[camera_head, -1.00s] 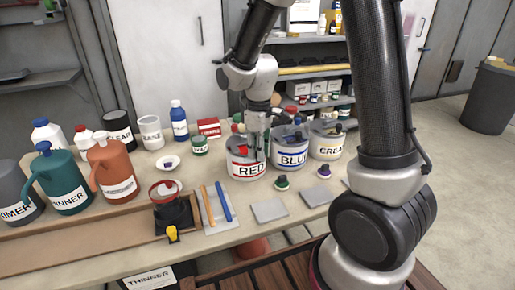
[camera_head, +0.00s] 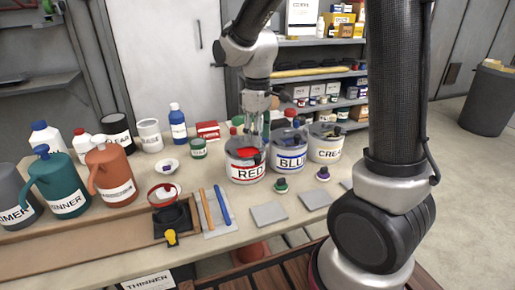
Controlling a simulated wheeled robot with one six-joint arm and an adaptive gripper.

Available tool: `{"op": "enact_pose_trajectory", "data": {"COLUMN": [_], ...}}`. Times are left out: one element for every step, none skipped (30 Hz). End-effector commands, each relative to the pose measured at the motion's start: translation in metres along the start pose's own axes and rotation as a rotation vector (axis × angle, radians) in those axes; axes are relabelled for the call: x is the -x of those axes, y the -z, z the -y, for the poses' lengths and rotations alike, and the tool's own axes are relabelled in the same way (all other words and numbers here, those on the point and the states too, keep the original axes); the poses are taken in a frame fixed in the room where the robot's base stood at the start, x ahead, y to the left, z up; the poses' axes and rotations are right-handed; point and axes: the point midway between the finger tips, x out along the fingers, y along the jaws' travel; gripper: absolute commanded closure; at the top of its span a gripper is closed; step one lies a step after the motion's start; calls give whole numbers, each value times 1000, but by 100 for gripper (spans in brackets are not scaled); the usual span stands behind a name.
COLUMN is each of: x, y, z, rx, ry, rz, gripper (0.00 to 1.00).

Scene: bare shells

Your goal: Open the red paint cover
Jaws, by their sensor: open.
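The red paint can (camera_head: 246,174), a grey tin with a white label reading RED, stands on the table, left of the blue can. Its cover (camera_head: 236,144) shows only in part, with a red patch on top. My gripper (camera_head: 258,138) is open, pointing down just above the can's top toward its right side. The fingers overlap the cover in this view, and I cannot tell whether they touch it.
The BLUE can (camera_head: 288,160) and CREAM can (camera_head: 325,149) stand close on the right. Jugs (camera_head: 110,176) and bottles stand at the left. A black tray (camera_head: 171,221), brushes and small pads lie in front.

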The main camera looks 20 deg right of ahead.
Motion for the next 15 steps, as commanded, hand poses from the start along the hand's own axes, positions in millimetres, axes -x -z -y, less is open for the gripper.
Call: {"op": "enact_pose_trajectory", "data": {"x": [12, 18, 26, 31, 35, 40, 44, 46, 49, 51, 52, 53, 54, 54, 54], "y": [1, 1, 1, 1, 1, 1, 1, 0, 0, 0, 0, 0, 0, 0, 0], "z": [-1, -1, 0, 0, 0, 0, 0, 0, 0, 0, 0, 0, 0, 0, 0], "rx": [0, 0, 0, 0, 0, 0, 0, 0, 0, 0, 0, 0, 0, 0, 0], "ry": [-2, -2, -2, -1, -2, -1, -1, -1, 0, 0, 0, 0, 0, 0, 0], "rz": [-5, -4, -4, -3, -3, -2, -2, -2, -1, 0, 0, 0, 0, 0, 0], "gripper": [56, 56, 56, 56, 56, 56, 56, 56, 56, 56, 56, 56, 56, 56, 56]}}
